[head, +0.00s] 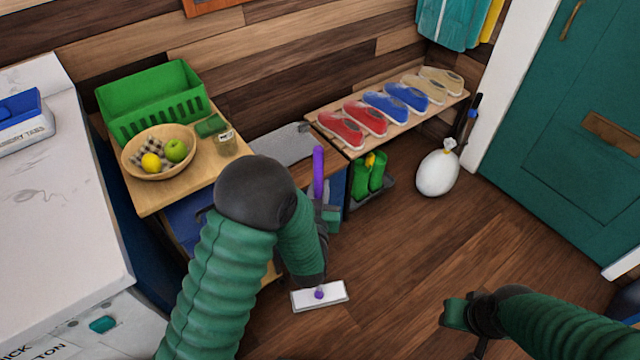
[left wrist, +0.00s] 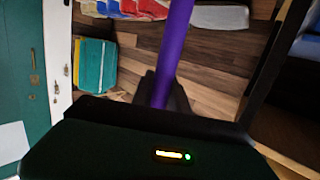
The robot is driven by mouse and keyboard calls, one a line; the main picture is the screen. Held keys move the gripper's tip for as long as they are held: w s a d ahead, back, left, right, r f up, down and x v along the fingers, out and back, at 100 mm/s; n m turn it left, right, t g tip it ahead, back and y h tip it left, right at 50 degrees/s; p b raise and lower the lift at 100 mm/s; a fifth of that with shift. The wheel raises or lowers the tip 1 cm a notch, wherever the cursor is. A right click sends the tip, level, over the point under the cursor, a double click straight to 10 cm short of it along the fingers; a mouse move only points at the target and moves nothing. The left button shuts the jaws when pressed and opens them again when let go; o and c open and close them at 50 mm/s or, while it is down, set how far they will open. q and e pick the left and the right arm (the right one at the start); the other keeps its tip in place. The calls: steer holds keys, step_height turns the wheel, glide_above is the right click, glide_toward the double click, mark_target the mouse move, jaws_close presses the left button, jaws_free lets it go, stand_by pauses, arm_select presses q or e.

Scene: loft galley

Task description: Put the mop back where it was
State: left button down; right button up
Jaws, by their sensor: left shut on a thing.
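The mop has a purple handle (head: 318,172) and a flat white head (head: 335,293). It stands about upright in the head view, in front of the low bench. Its head is at the wooden floor; I cannot tell whether it touches. My left gripper (head: 327,214) is shut around the handle, below its top end. In the left wrist view the purple handle (left wrist: 174,50) runs between the dark fingers (left wrist: 164,92). My arm hides the middle of the handle in the head view. My right gripper (head: 456,314) is over the floor at lower right, with its jaw gap unclear.
A shoe bench (head: 357,147) holds several shoes, with green boots (head: 376,172) beneath. A wooden table (head: 150,203) carries a fruit bowl (head: 133,163) and green crate (head: 150,100). A white bag (head: 437,174) stands near the teal door (head: 575,120). The middle floor is clear.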

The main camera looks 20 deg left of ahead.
arm_select(q)
steer(key=shift+w+a+f, duration=0.2)
steer(key=shift+w, duration=0.05)
steer(key=c, duration=1.8)
jaws_free()
steer(key=shift+s+a, duration=0.1)
steer(key=shift+s, duration=0.1)
steer(key=o, duration=0.3)
steer(key=shift+s+r, duration=0.2)
steer(key=shift+r, duration=0.1)
steer(key=shift+o, duration=1)
steer(key=shift+w+d+f, duration=0.1)
steer(key=shift+w+d, duration=0.1)
steer(key=shift+d, duration=0.05)
steer(key=shift+s, duration=0.2)
steer(key=s+a+r+g+h+p, duration=0.1)
steer(key=s+g, duration=0.3)
steer(key=s, duration=0.4)
steer(key=s+a+r+m+g+h+p, duration=0.1)
steer(key=s+g+p, duration=0.1)
steer(key=s+g, duration=0.3)
steer(key=s+a+r+m+g+h+p, duration=0.1)
steer(key=s+g, duration=0.3)
steer(key=s, duration=0.6)
steer(key=shift+s+a+p, duration=0.3)
steer(key=shift+s+p, duration=0.1)
steer(key=shift+p, duration=0.4)
